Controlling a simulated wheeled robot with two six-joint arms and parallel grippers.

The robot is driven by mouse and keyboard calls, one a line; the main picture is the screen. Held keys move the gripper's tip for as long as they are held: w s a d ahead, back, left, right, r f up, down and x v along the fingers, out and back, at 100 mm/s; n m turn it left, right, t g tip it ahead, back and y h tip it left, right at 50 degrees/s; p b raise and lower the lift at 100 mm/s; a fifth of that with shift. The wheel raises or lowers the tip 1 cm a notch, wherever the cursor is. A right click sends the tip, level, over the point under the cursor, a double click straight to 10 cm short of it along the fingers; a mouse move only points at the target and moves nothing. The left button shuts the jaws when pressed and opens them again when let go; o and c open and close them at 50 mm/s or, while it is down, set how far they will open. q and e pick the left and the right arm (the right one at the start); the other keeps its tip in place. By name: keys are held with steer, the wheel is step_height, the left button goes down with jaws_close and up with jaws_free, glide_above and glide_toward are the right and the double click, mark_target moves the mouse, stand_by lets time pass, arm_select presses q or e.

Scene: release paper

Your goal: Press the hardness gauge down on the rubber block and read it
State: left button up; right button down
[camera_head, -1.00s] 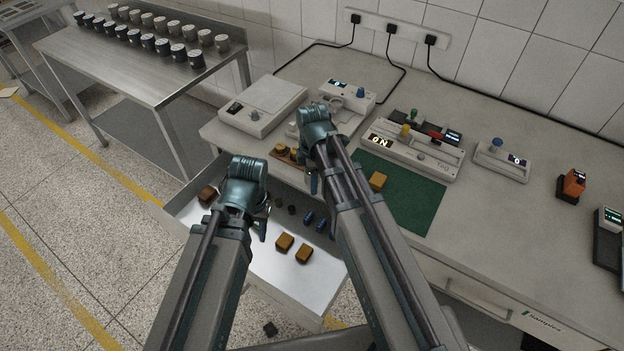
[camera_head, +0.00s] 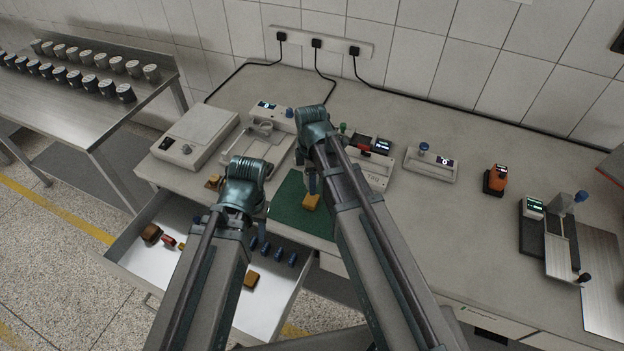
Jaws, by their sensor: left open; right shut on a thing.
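My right gripper (camera_head: 312,184) points down over the green mat (camera_head: 286,205). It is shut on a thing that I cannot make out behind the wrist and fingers. A tan block (camera_head: 311,203), which looks like the rubber block, shows on the mat just below these fingers; I cannot tell whether they touch. My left gripper (camera_head: 260,222) is open over the bench front and the drawer. No hardness gauge can be told for sure. An orange device (camera_head: 498,174) with a small display sits on a dark base to the right, apart from both grippers.
An open drawer (camera_head: 197,299) below holds another tan block (camera_head: 251,279) and several blue pieces. A flat white instrument (camera_head: 200,128), a box with a blue knob (camera_head: 430,165) and a black stand (camera_head: 532,235) stand on the bench. Bare bench lies between the right-hand instruments.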

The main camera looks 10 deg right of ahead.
mark_target(311, 199)
steer(key=shift+f+b, duration=2.45)
steer(key=shift+f, duration=0.1)
steer(key=shift+f+b, duration=0.4)
steer(key=shift+b, duration=0.05)
stand_by(1.2)
steer(key=shift+c, duration=0.9)
jaws_free()
steer(key=shift+r, duration=0.2)
step_height(311, 199, up, 14)
steer(key=p, duration=1.4)
steer(key=shift+f, duration=0.2)
steer(key=shift+f, duration=0.1)
